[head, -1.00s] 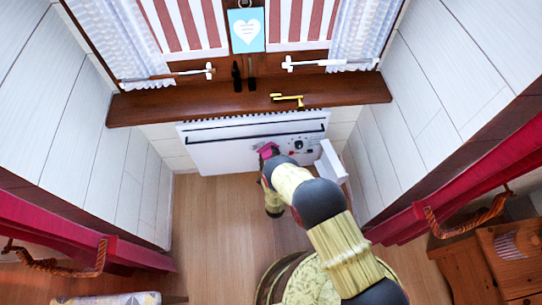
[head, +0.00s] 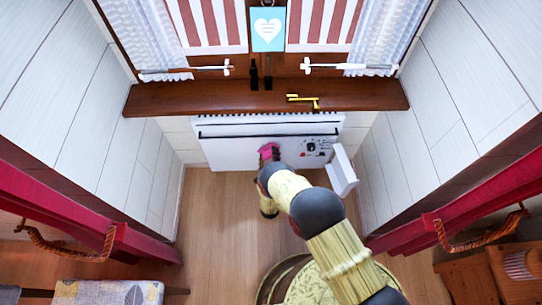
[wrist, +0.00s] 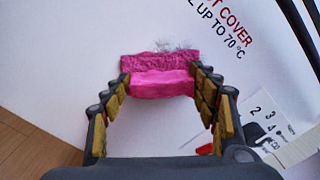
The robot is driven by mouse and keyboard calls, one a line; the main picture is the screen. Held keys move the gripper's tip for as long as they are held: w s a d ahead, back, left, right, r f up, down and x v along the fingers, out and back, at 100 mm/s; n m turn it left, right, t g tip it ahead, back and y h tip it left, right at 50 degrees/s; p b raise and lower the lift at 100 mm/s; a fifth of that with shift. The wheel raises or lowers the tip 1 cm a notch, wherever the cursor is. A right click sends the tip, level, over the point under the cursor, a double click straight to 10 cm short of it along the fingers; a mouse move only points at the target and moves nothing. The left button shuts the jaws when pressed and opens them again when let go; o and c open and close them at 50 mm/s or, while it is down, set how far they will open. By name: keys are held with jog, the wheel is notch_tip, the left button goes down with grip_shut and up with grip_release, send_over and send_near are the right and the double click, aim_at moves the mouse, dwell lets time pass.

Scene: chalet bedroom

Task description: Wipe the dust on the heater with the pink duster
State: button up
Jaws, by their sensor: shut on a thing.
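The white heater (head: 230,150) is on the wall under the wooden window sill, with a dark slot along its top and a control panel at its right. It fills most of the wrist view (wrist: 70,60), with printed warning text at the upper right. My gripper (wrist: 160,82) is shut on the pink duster (wrist: 160,62), which also shows in the head view (head: 268,151). The duster is at the heater's front face, seemingly touching it. A small patch of grey dust (wrist: 175,46) shows just at the duster's far edge.
The wooden sill (head: 200,97) above the heater bears a brass-coloured handle (head: 303,101) and two dark bottle-like items. A white flap or box (head: 341,170) stands at the heater's right. Red curtains (head: 70,225) hang on both sides. Wooden floor (head: 215,215) is clear in front.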

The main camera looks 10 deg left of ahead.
aim_at(261, 150)
jog(key=shift+s+a, duration=0.2)
jog(key=shift+a, duration=0.65)
jog(key=shift+s+a, duration=0.2)
jog(key=shift+a, duration=0.6)
jog(key=shift+w+r+p, duration=0.15)
jog(key=shift+r+p, duration=0.3)
jog(key=shift+r, duration=0.55)
jog(key=shift+w+d, duration=0.15)
jog(key=shift+d, duration=0.45)
jog(key=shift+w+d, duration=0.15)
jog(key=shift+d, duration=0.45)
jog(key=shift+w+d+b, duration=0.15)
jog(key=shift+w+d, duration=0.05)
jog(key=shift+d, duration=1)
jog(key=shift+w+d+b, duration=0.15)
jog(key=shift+w+d, duration=0.05)
jog(key=shift+d, duration=0.95)
